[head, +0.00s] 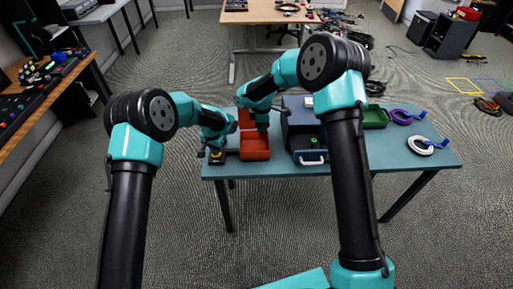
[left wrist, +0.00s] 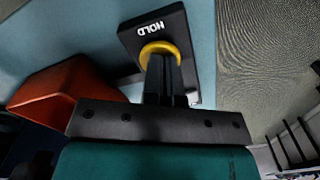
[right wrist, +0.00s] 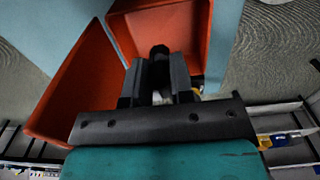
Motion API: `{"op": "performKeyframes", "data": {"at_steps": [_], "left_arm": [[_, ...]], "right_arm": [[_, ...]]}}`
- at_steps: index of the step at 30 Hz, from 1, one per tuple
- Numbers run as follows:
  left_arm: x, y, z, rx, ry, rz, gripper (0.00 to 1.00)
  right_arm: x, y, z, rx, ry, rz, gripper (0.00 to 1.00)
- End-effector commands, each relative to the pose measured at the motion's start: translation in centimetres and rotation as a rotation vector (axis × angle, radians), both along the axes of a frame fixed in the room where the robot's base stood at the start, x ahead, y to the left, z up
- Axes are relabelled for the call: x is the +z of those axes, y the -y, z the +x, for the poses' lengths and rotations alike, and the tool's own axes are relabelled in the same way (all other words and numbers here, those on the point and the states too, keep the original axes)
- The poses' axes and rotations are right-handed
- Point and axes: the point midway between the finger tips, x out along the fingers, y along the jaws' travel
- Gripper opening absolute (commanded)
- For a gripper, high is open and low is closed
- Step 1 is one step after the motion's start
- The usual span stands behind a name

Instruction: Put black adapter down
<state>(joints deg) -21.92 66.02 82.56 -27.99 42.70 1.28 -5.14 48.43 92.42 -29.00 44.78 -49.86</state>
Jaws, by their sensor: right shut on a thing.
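My right gripper (right wrist: 160,80) is shut on a small black piece, the black adapter (right wrist: 158,52), seen between its fingertips in the right wrist view. It points down over an open orange-red bin (right wrist: 200,20). In the head view the right gripper (head: 262,130) is at the front orange-red bin (head: 255,150); the adapter is hidden there. My left gripper (left wrist: 163,75) has its fingers together at a yellow ring (left wrist: 160,48) on a black plate marked HOLD (left wrist: 130,35). In the head view the left gripper (head: 216,150) is at the table's left end, beside the bin.
A second orange-red bin (head: 246,117) stands behind the first. A dark blue box with an open drawer (head: 310,157) is right of the bins. A green bin (head: 376,118), a purple coil (head: 402,117) and a white coil (head: 420,146) lie farther right on the blue-green table (head: 400,165).

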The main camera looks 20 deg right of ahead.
Motion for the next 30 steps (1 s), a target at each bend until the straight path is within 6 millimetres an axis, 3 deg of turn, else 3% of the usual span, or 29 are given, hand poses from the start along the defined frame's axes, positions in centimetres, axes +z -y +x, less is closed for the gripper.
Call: {"op": "performKeyframes", "data": {"at_steps": [10,23,30], "left_arm": [[-0.1,0.0,0.0,0.0,-0.001,0.0,0.0],[-0.1,0.0,0.0,0.0,-0.001,0.0,0.0],[-0.1,0.0,0.0,0.0,-0.001,0.0,0.0]], "right_arm": [[-5.3,0.0,-0.1,0.0,-0.004,0.0,0.0],[-6.1,0.0,0.0,-0.001,-0.001,-0.001,0.0],[-8.9,0.0,-0.1,0.0,-0.002,-0.001,0.0]]}}
